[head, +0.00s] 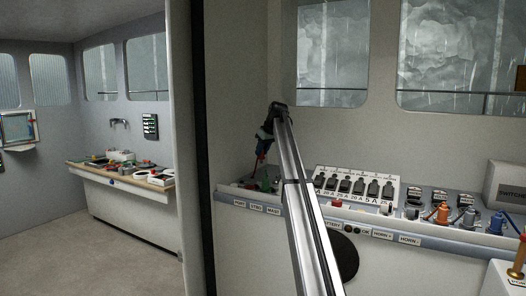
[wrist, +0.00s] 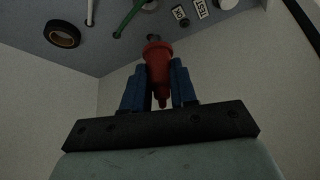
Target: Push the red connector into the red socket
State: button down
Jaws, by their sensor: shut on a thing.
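My gripper (wrist: 158,88) is shut on the red connector (wrist: 158,62), which sits between its blue fingers in the wrist view. In the head view my gripper (head: 262,148) is at the left end of the counter panel, with the red connector (head: 258,162) pointing down from it. The connector appears above the panel and apart from it. A green plug or lead (head: 265,185) stands on the panel below, among small dark items, above labels that look like PORT, STBD and MAST. I cannot clearly make out the red socket.
The counter's front edge (head: 400,236) carries labels.

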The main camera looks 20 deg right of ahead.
jog(key=s+a+f, duration=0.2)
jog(key=s+a, duration=0.5)
jog(key=shift+s+a+f, duration=0.15)
jog(key=shift+s+f, duration=0.05)
jog(key=shift+f, duration=0.1)
jog(key=shift+f, duration=0.3)
jog(key=shift+f, duration=3.1)
jog(key=c, duration=0.8)
grip_release()
jog(key=shift+f, duration=0.1)
jog(key=v, duration=1.4)
jog(key=shift+a, duration=0.1)
